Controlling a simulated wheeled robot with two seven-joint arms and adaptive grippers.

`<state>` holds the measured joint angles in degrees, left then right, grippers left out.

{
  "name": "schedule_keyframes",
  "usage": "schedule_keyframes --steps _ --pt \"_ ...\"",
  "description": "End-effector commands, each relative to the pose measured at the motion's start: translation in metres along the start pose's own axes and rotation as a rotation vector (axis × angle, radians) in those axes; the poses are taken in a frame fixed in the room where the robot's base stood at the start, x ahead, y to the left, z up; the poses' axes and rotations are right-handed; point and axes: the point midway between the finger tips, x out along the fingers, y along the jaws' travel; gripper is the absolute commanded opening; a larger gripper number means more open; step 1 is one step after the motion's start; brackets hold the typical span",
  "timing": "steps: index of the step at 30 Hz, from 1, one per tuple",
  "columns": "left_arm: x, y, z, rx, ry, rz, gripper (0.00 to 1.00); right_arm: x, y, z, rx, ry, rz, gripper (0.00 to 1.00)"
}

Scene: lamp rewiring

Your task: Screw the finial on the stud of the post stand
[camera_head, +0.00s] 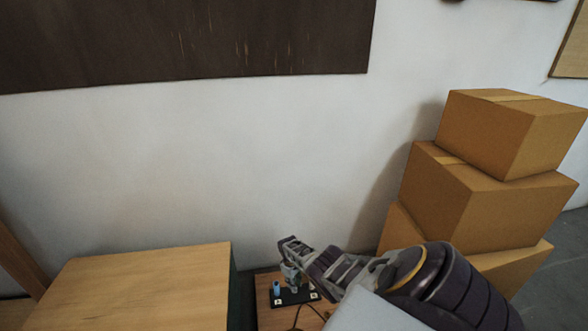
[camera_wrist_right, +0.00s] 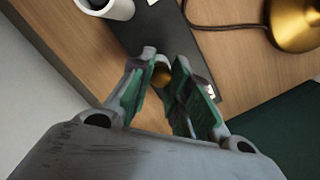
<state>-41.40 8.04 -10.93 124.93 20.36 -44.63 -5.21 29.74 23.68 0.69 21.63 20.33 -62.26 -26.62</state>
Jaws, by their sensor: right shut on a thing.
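My right gripper (camera_head: 292,280) is over the dark plate (camera_head: 290,298) on the wooden table in the head view. In the right wrist view, the right gripper's green-padded fingers (camera_wrist_right: 160,77) are closed around a small round brass piece, which looks like the finial (camera_wrist_right: 162,74). Beneath it lies the dark plate (camera_wrist_right: 150,34). A grey post-like part shows just beyond the fingertips. The stud is not clearly visible, and I cannot tell whether the finial touches it. My left gripper is not in view.
A light blue upright piece (camera_head: 276,288) stands on the plate, left of the gripper. A white cup-like part (camera_wrist_right: 108,8), a brown cord (camera_wrist_right: 215,27) and a brass base (camera_wrist_right: 296,22) are nearby. Cardboard boxes (camera_head: 485,205) are stacked at the right.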

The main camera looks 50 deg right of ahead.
Motion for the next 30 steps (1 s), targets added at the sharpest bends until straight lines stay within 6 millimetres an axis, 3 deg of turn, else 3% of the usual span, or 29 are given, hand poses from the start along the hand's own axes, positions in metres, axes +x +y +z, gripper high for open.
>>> schedule_keyframes --steps 6,15,16,21,30 --pt "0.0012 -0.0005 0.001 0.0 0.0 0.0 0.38 -0.0003 -0.0009 -0.0018 0.125 0.003 -0.017 0.0" --pt "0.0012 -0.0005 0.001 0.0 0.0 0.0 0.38 -0.0005 -0.0008 -0.0017 0.148 0.002 -0.02 0.0" --pt "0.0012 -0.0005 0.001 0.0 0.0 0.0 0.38 -0.0005 -0.0008 -0.0017 0.148 0.002 -0.02 0.21" --pt "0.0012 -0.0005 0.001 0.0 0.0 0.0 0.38 -0.0004 -0.0004 -0.0013 0.148 0.001 -0.019 0.43" --pt "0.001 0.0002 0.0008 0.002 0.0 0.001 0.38 0.0001 0.0001 -0.0003 0.147 0.0 -0.018 0.44"
